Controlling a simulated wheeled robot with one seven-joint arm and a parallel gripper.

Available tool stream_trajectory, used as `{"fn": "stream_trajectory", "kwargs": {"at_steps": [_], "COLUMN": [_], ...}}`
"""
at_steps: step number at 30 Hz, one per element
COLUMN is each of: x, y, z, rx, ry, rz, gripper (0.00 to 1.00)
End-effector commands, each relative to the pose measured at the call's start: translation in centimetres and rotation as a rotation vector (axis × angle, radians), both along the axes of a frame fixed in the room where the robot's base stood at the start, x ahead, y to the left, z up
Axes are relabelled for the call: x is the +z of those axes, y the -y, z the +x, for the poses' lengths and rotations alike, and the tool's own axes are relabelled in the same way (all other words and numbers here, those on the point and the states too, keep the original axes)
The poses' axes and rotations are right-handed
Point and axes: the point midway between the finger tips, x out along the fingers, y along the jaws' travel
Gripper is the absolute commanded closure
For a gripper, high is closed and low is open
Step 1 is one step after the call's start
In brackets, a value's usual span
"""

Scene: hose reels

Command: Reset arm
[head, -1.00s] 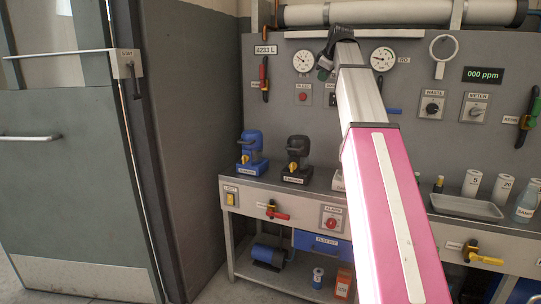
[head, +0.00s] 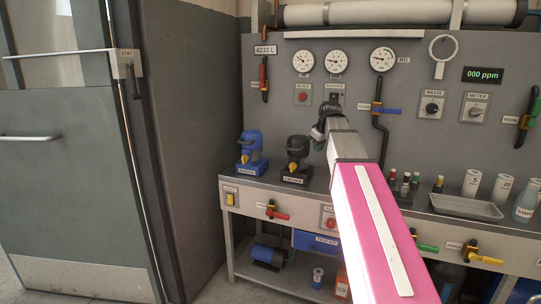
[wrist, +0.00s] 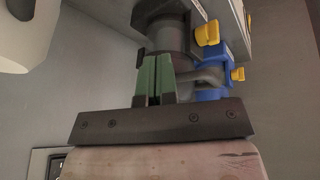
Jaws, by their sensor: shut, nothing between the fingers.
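My pink and white arm reaches forward over the bench in the head view. My gripper (head: 322,122), dark and small at the arm's far end, is in front of the panel, up and to the right of the black bench device in the picture. In the wrist view its two green fingers (wrist: 157,80) are shut together with nothing between them. Behind the fingers in that view are the black device (wrist: 165,32) with a yellow knob and the blue device (wrist: 213,72). I cannot tell how far the fingertips are from the black device.
The bench also holds a blue device (head: 252,150), a black device (head: 297,155), several small vials (head: 404,185) and a metal tray (head: 465,207). The panel behind carries round gauges (head: 382,60) and a blue-handled valve (head: 386,109). A grey-green door (head: 75,190) stands at the left.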

Motion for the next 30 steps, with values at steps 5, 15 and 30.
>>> {"fn": "stream_trajectory", "kwargs": {"at_steps": [5,15,30], "x": [-7.9,-20.0,-34.8], "y": [-0.2,-0.6,-0.8], "z": [-2.8,-8.6,-20.6], "rx": [-0.095,-0.271,-0.536], "ry": [-0.079,-0.208,-0.383], "rz": [0.02,0.042,0.033], "gripper": [1.0,1.0,1.0]}}
